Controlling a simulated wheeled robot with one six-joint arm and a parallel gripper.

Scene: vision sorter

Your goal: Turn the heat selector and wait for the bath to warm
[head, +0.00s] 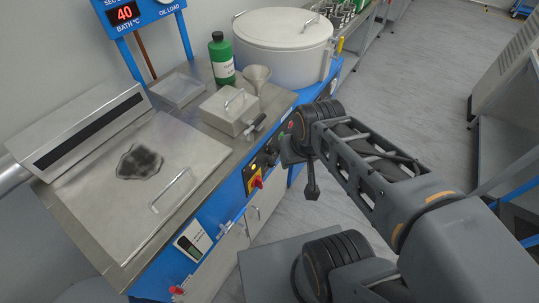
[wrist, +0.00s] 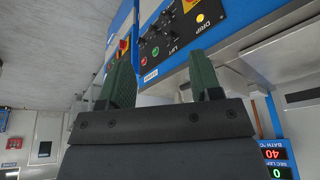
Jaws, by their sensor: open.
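The blue front panel (head: 264,160) of the bench carries black knobs, coloured buttons and a red-and-yellow switch (head: 254,181). I cannot tell which knob is the heat selector. My gripper (wrist: 163,84) is open and empty, its green-padded fingers apart just below the panel. In the head view it is largely hidden beside the panel. The bath display (head: 124,13) reads 40; it also shows in the wrist view (wrist: 272,154).
A steel lid (head: 130,205) with a dark patch covers the left of the bench. A green bottle (head: 221,58), a funnel (head: 256,76), a small lidded metal box (head: 230,108) and a large white pot (head: 283,45) stand behind. Open floor (head: 430,70) lies right.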

